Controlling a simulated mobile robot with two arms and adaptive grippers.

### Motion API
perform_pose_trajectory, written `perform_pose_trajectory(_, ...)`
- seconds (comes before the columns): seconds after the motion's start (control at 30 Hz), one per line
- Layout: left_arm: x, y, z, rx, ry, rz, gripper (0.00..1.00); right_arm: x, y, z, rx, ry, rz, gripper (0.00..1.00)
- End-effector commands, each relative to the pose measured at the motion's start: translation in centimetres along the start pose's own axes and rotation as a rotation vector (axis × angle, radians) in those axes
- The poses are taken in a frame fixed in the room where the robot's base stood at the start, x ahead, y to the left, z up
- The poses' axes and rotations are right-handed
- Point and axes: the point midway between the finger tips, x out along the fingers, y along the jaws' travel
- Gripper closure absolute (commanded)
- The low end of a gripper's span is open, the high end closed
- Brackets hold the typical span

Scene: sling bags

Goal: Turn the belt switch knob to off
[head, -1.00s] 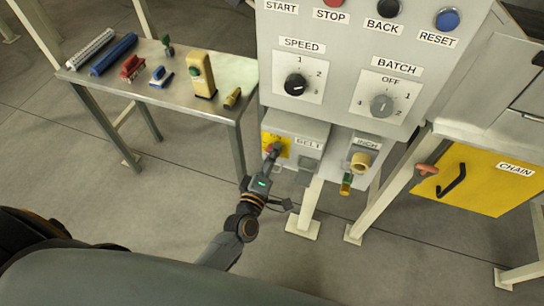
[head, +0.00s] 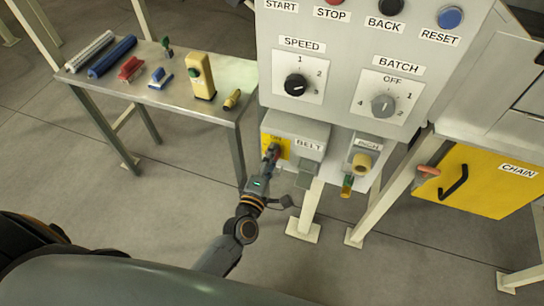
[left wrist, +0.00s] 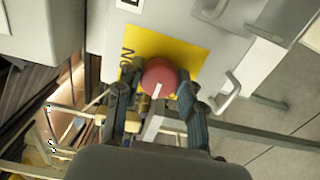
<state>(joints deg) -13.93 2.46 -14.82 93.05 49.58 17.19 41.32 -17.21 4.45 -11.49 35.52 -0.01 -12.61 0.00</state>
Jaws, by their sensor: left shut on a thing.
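The belt switch is a grey box (head: 300,128) labelled BELT, low on the control panel in the head view. Its yellow plate (left wrist: 190,50) carries a round red knob (left wrist: 158,76) with a white pointer mark. In the left wrist view the mark points down the picture, and the word ON is on the plate left of the knob. My left gripper (head: 270,156) is at the box front; in the left wrist view its fingers (left wrist: 157,88) are shut on either side of the knob. The head view mostly hides the knob behind the fingers. My right gripper is not in view.
The INCH box (head: 363,155) with its cream knob is just right of the belt box. The large panel (head: 345,50) with SPEED and BATCH dials is above. A table (head: 215,105) with tools stands left, and a yellow CHAIN box (head: 480,190) right. Open floor lies below.

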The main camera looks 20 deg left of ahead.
Motion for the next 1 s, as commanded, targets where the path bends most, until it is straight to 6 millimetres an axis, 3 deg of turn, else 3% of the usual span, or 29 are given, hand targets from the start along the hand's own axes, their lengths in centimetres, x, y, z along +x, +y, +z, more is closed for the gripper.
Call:
perform_pose_trajectory(0.1, 0.0, 0.0, 0.0, -0.004, 0.0, -0.001, 0.93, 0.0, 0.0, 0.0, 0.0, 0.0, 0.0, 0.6)
perform_pose_trajectory(0.13, 0.0, 0.0, 0.0, -0.004, 0.0, -0.001, 0.56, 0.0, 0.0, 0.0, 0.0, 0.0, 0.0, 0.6)
perform_pose_trajectory(0.23, 0.0, 0.0, 0.0, -0.003, 0.0, -0.001, 0.39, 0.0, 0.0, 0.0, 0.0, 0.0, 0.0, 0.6)
perform_pose_trajectory(0.63, -0.8, -0.1, 0.0, 0.0, -0.001, -0.003, 0.39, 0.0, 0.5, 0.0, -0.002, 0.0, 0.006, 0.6)
perform_pose_trajectory(1.0, -8.1, -0.2, 0.0, 0.001, -0.001, -0.005, 0.39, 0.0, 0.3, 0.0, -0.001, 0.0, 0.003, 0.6)
